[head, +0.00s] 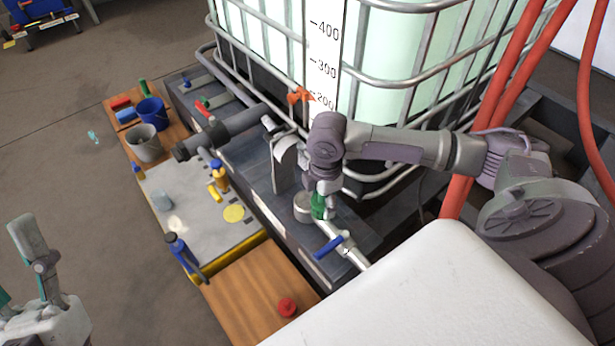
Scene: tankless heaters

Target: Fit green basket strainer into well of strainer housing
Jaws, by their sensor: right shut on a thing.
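My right gripper (322,190) points down over the pipe line beside the caged tank. It is shut on the green basket strainer (318,207), of which a small green part shows below the fingers. The strainer housing (302,206), a grey round body in the pipe line, is just left of the strainer. Its well is mostly hidden, and I cannot tell whether the strainer touches it. My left gripper (22,265) is at the lower left edge, partly cut off, with its fingers apart and empty, far from the housing.
A blue-handled valve (331,247) is on the pipe in front of the housing. A red cap (287,307) lies on the wooden board (245,287). A blue bucket (152,113) and grey bucket (145,147) stand at left. The caged tank (400,60) blocks the back.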

